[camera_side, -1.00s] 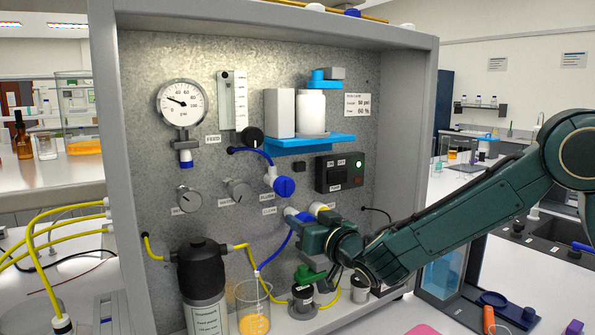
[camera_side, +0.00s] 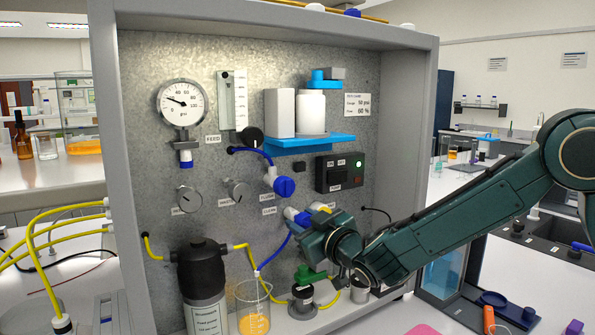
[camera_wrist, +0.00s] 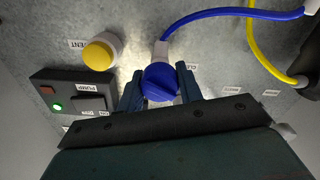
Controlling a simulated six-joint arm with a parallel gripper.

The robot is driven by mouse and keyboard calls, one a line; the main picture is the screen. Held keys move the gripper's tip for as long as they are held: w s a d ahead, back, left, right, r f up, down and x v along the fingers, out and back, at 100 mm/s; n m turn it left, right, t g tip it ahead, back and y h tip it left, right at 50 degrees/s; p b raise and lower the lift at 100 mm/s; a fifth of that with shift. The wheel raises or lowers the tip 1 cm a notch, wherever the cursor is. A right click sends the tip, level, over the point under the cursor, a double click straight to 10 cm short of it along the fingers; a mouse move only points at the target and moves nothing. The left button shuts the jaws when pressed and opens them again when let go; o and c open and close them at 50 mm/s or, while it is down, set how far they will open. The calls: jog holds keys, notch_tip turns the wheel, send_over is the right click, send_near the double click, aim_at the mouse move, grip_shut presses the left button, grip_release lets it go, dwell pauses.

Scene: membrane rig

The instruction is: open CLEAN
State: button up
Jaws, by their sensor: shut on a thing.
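In the wrist view, a round blue valve knob (camera_wrist: 160,82) sits between the two fingers of my gripper (camera_wrist: 160,86), which is shut on it. A partly covered label beginning "CL" is beside it. A blue hose runs from its pale fitting. In the side view, the blue knob (camera_side: 291,213) shows low on the panel, with my gripper (camera_side: 299,226) against it and hiding part of it. The knob's exact turn angle is hard to tell.
A yellow knob (camera_wrist: 100,52) labelled VENT and a pump switch box (camera_wrist: 75,95) with a lit green light lie close by. Another blue valve (camera_side: 284,187) is just above. A beaker (camera_side: 253,305) and a green-topped part (camera_side: 309,275) stand below.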

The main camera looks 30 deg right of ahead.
jog(key=n, duration=0.5)
jog(key=shift+n, duration=0.3)
dwell(0.4)
jog(key=o, duration=1)
jog(key=s, duration=1.3)
jog(key=shift+s, duration=0.4)
